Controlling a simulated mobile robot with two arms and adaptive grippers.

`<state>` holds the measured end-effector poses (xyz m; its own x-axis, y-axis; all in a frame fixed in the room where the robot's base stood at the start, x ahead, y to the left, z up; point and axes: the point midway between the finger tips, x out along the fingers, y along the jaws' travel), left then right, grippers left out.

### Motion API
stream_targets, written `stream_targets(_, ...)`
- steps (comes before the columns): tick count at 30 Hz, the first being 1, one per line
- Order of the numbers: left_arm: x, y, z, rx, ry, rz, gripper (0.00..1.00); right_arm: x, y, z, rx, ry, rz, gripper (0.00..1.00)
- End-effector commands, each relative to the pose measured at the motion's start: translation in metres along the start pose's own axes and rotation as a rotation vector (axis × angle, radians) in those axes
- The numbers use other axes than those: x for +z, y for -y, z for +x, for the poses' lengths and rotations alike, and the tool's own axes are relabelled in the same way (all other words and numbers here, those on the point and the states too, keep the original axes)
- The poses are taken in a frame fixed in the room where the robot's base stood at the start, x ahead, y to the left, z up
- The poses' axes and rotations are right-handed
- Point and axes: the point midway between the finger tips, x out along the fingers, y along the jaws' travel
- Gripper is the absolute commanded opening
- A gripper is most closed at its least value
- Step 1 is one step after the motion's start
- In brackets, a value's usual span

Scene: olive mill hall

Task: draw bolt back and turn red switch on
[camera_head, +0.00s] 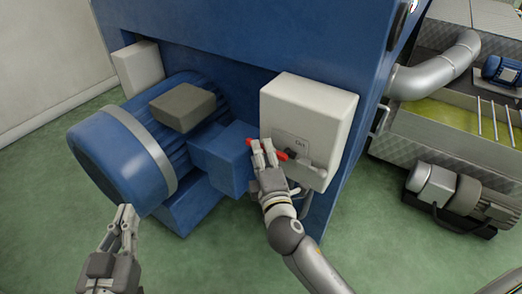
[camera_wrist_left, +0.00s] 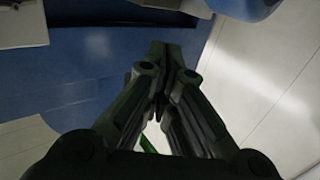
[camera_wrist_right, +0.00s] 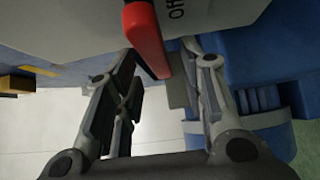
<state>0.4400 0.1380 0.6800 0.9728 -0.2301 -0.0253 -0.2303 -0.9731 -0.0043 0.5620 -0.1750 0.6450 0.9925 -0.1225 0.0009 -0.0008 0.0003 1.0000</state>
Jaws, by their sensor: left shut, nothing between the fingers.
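The red switch (camera_head: 282,156) is a handle on the front of a pale box (camera_head: 310,100). My right gripper (camera_head: 262,146) covers part of it. In the right wrist view the red switch (camera_wrist_right: 146,40) lies between the parted fingertips of my right gripper (camera_wrist_right: 160,52); I cannot tell whether they touch it. An "Off" mark shows beside the handle there. A grey metal piece (camera_head: 304,160), perhaps the bolt, sits right of the switch; its position is unclear. My left gripper (camera_head: 126,210) is shut and empty at the lower left, in front of the blue motor.
A blue motor (camera_head: 105,160) with a grey top box (camera_head: 183,104) stands left of the pale box. A blue machine wall (camera_head: 230,40) rises behind. A pipe (camera_head: 440,68) and a small pump (camera_head: 435,185) are at right. Green floor is clear at lower left.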

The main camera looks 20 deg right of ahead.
Motion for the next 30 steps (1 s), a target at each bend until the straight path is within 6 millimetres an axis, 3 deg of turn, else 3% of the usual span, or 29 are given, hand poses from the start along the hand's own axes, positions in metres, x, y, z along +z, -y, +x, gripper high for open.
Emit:
stream_targets(6, -0.01, -0.001, 0.001, 0.003, -0.054, -0.001, 0.0, 0.0, 0.001, 0.018, -0.001, 0.0, 0.0, 0.38)
stream_targets(16, -0.012, -0.002, 0.001, 0.004, -0.063, -0.001, 0.0, 0.0, 0.001, 0.02, -0.002, 0.0, 0.0, 0.38)
stream_targets(25, -0.012, -0.002, 0.001, 0.004, -0.063, -0.002, 0.0, 0.0, 0.001, 0.02, -0.002, 0.0, 0.0, 0.0)
stream_targets(30, -0.012, -0.002, 0.001, 0.004, -0.063, -0.002, 0.0, 0.0, 0.001, 0.02, -0.002, 0.0, 0.0, 0.0)
